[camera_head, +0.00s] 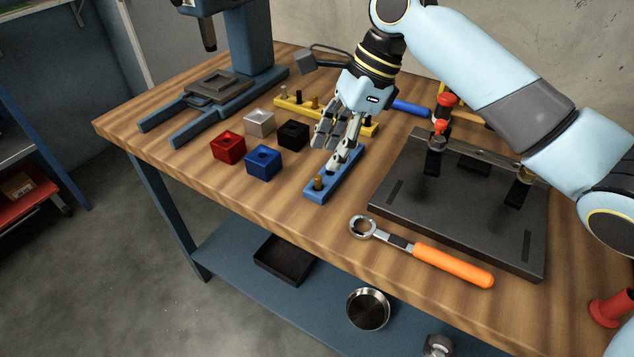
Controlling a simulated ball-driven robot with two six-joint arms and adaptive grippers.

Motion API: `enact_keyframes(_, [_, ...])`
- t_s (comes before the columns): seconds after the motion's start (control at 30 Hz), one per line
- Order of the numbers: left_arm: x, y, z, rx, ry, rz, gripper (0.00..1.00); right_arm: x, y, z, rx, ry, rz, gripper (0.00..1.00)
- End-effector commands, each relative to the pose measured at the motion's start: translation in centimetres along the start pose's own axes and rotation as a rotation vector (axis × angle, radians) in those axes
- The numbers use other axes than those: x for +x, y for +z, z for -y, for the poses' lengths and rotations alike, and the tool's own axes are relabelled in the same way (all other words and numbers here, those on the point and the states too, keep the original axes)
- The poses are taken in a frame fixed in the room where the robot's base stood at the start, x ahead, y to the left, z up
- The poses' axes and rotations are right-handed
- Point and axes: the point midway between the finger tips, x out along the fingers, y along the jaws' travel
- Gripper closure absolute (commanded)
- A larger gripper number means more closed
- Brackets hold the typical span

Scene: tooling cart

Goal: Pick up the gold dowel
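A gold dowel (318,182) stands upright in the near end of a blue rack (342,183) on the wooden bench. My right gripper (333,150) points down over the blue rack, behind the gold dowel and apart from it. Its fingers are spread, and I see nothing held between them. The fingers hide the middle and part of the far end of the blue rack. My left gripper is not in view.
A yellow rack (368,129) with pegs is behind. A dark fixture plate (460,215) and an orange-handled wrench (450,264) lie right.

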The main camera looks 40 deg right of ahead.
Motion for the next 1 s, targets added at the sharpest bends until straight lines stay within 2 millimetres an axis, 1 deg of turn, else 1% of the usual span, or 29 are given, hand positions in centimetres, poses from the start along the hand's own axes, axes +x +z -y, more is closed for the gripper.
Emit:
enact_keyframes(0.07, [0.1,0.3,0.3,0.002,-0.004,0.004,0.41,0.6,0.0,-0.1,0.000,0.001,0.000,0.60])
enact_keyframes(0.17, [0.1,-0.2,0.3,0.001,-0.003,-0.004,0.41,1.8,0.0,-0.2,0.000,0.003,0.000,0.60])
enact_keyframes(0.3, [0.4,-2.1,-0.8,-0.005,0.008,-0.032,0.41,4.1,0.1,-0.5,0.001,0.003,0.000,0.60])
enact_keyframes(0.4, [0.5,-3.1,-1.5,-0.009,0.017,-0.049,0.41,5.2,0.1,-0.4,-0.001,0.001,0.000,0.60])
enact_keyframes(0.53, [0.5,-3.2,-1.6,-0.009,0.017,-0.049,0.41,5.6,0.0,-0.4,-0.003,0.000,-0.002,0.60])
enact_keyframes(0.67, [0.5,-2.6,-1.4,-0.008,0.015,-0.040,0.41,5.6,0.0,-0.4,-0.003,0.000,-0.002,0.60])
enact_keyframes(0.7, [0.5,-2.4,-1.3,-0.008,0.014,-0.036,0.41,5.6,0.0,-0.4,-0.003,0.000,-0.002,0.63])
enact_keyframes(0.83, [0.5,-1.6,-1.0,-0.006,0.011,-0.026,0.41,5.6,0.0,-0.4,-0.003,0.000,-0.002,0.80])
enact_keyframes(1.0, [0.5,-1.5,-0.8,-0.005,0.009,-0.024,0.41,5.6,0.0,-0.4,-0.003,0.000,-0.002,1.00])
